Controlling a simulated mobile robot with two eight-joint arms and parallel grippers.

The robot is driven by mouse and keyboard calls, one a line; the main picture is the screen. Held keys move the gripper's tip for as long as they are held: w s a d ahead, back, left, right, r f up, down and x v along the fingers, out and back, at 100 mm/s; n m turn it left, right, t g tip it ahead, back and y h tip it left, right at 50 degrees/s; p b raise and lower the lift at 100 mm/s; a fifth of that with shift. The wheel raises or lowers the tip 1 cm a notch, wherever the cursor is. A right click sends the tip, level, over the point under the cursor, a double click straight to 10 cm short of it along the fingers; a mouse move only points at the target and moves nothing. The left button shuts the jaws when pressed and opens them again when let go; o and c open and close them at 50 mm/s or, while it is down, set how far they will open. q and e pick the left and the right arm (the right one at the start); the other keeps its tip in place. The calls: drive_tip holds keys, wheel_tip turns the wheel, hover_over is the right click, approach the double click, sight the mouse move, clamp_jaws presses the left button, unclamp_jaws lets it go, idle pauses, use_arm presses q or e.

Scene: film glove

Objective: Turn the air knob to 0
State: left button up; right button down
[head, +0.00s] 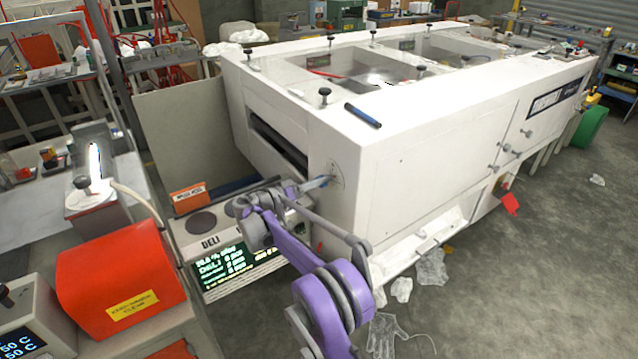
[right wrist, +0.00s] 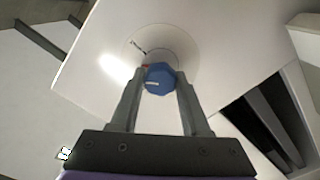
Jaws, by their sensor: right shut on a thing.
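The air knob (right wrist: 160,77) is blue and faceted with a short pale mark on its face, seen in the right wrist view. It sits on a round dial plate (right wrist: 184,48) with small dark print and a red mark; the print is too small to read. My right gripper (right wrist: 159,84) is shut on the knob, one finger on each side. In the head view my right gripper (head: 322,182) reaches the near end face of the white machine (head: 420,160), at the dial. My left gripper is not in view.
A scale (head: 222,250) with a green display stands just below my right arm. An orange-red box (head: 120,282) stands at the left. Clear plastic scraps and a glove (head: 386,335) lie on the floor. The floor at the right is mostly clear.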

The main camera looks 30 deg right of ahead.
drive_tip(key=n+b, duration=0.1)
drive_tip(key=n, duration=0.4)
drive_tip(key=shift+f+n, duration=0.1)
drive_tip(key=shift+n, duration=0.2)
drive_tip(key=shift+n+b, duration=0.5)
drive_tip(key=shift+n, duration=1.8)
drive_tip(key=shift+c, duration=1.9)
unclamp_jaws()
drive_tip(key=shift+a, duration=0.15)
drive_tip(key=a, duration=1)
drive_tip(key=shift+s+a+b, duration=0.25)
drive_tip(key=shift+s+b, duration=0.1)
drive_tip(key=shift+s, duration=0.05)
